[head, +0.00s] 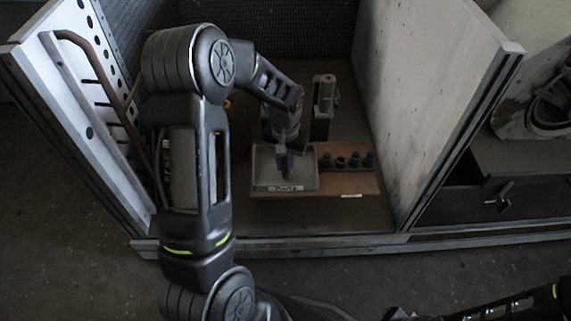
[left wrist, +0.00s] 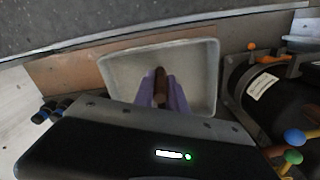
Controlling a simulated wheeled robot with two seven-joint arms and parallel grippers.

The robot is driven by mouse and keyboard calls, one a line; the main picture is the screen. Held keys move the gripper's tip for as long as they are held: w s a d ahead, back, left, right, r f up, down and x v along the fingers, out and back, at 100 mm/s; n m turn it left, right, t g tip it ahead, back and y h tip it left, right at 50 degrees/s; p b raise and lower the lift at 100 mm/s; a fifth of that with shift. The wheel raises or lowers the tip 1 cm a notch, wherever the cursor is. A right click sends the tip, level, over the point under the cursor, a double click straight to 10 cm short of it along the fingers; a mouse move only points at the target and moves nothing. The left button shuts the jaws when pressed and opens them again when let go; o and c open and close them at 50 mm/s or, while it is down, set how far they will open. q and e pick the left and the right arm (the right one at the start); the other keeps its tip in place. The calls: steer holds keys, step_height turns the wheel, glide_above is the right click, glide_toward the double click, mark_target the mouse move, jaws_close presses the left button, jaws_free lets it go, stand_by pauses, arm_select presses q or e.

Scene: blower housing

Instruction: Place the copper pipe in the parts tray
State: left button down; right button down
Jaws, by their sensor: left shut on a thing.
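The parts tray (head: 262,178) is a shallow grey tray with a label on its front wall, on a brown board inside the housing. In the left wrist view the tray (left wrist: 118,68) shows pale and rectangular. My left gripper (head: 286,164) is over the tray. Its purple fingers (left wrist: 161,92) are shut on the copper pipe (left wrist: 161,84), a short brown piece held between them. The pipe appears within the tray's outline; whether it touches the tray floor I cannot tell. Part of my right arm shows at the lower right; its gripper's jaws cannot be made out.
A grey upright device (head: 323,100) stands behind. Side panels (head: 425,90) flank the housing. In the left wrist view, a black cylinder (left wrist: 265,95) with coloured knobs is close right.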

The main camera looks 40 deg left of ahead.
arm_select(q)
steer(key=c, duration=1.8)
jaws_free()
steer(key=shift+f, duration=0.15)
steer(key=o, duration=0.4)
steer(key=shift+o, duration=0.2)
steer(key=shift+r, duration=0.55)
step_height(320, 180, up, 11)
steer(key=p, duration=0.3)
steer(key=shift+r, duration=0.2)
